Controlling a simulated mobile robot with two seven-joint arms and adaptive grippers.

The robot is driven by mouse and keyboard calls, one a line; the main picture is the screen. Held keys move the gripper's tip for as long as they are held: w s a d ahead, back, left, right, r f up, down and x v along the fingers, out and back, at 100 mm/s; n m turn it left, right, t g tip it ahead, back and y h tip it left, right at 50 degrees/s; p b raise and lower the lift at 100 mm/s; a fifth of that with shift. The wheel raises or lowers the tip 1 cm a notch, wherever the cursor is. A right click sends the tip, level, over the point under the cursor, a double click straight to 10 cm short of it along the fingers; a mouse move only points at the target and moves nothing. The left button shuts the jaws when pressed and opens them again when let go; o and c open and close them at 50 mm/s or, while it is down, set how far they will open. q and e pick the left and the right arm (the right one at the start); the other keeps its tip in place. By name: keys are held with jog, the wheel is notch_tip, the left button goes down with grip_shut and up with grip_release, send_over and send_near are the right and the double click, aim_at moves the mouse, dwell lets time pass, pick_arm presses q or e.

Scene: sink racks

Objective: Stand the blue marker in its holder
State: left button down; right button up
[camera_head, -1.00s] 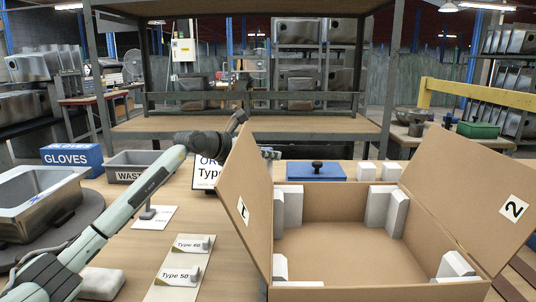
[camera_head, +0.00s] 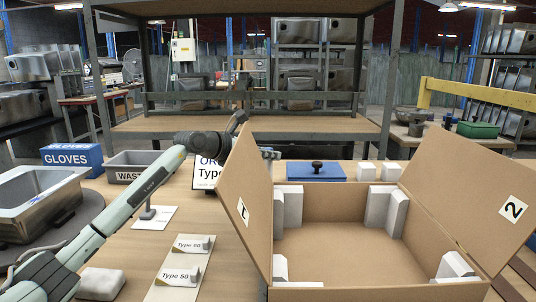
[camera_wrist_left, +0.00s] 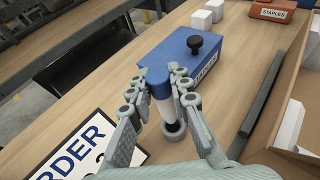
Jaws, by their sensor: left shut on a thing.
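The blue marker (camera_wrist_left: 161,85) has a blue upper end and a white body. In the left wrist view my left gripper (camera_wrist_left: 163,77) is shut on it near its blue end. The marker's dark lower end is at a small grey round holder (camera_wrist_left: 174,134); I cannot tell whether it is inside the opening or just above it. In the head view my left gripper (camera_head: 270,153) is mostly hidden behind the carton's left flap, and the marker and holder are not visible there. My right gripper is not in view.
A blue box with a black knob (camera_head: 317,171) stands close beyond the holder. The open carton (camera_head: 345,205) has raised flaps on both sides. An order display (camera_head: 205,174) stands left of the carton. A grey waste bin (camera_head: 142,164) and gloves box (camera_head: 72,160) are further left.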

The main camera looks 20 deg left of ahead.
aim_at(269, 169)
pick_arm(q)
jog(key=shift+f+b, duration=0.7)
jog(key=shift+f, duration=0.4)
jog(key=shift+f, duration=0.2)
jog(key=shift+s+d+f+b, duration=0.1)
jog(key=shift+d+f+b, duration=0.15)
jog(key=shift+f+b, duration=0.2)
jog(key=shift+d+f+b, duration=0.2)
jog(key=shift+f+b, duration=0.15)
jog(key=shift+f, duration=0.35)
jog(key=shift+a+r+p, duration=0.1)
jog(key=shift+r+p, duration=0.25)
jog(key=shift+r, duration=0.05)
dwell(0.3)
jog(key=shift+s+a, duration=0.1)
jog(key=shift+a, duration=0.1)
jog(key=shift+a+r, duration=0.2)
jog(key=shift+a, duration=0.1)
dwell(1.1)
